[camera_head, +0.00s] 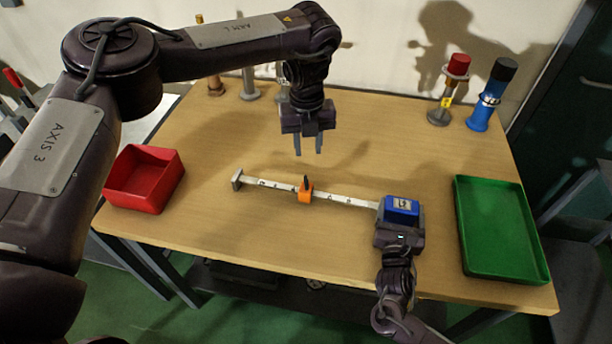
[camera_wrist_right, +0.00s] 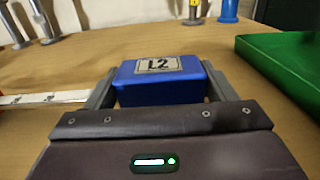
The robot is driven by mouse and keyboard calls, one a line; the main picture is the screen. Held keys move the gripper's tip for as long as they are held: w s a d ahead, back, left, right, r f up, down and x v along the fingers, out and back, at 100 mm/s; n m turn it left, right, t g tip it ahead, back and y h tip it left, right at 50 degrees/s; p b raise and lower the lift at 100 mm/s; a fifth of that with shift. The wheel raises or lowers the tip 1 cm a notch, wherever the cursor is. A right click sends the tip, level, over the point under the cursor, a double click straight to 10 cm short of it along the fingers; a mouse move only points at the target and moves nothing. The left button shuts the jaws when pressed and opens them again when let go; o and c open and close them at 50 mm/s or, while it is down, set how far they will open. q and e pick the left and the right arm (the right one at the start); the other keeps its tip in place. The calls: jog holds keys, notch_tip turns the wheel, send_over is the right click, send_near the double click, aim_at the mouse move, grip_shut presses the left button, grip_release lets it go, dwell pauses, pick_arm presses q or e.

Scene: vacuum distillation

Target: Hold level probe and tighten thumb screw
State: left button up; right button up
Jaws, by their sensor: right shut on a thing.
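The level probe is a white graduated bar (camera_head: 342,199) with dark marks, lying across the middle of the table, with a grey end piece (camera_head: 237,180) at its left. An orange slider (camera_head: 305,196) sits around mid-bar, with a small dark thumb screw (camera_head: 307,183) standing up from it. A blue block marked L2 (camera_head: 402,206) is at the bar's right end. My right gripper (camera_wrist_right: 157,82) is shut on the blue block (camera_wrist_right: 160,95), one finger on each side. My left gripper (camera_head: 308,151) points down, empty, fingers apart, above and behind the slider, not touching it.
A red bin (camera_head: 143,196) stands at the table's left and a green tray (camera_head: 499,228) at its right. A red-topped post (camera_head: 447,88) and a blue cylinder with black cap (camera_head: 490,96) stand at the back right. Several metal posts stand at the back left. The table around the bar is clear.

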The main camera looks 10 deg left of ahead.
aim_at(306, 180)
pick_arm(q)
jog(key=f, duration=1.1)
jog(key=shift+a+f, duration=0.25)
grip_shut()
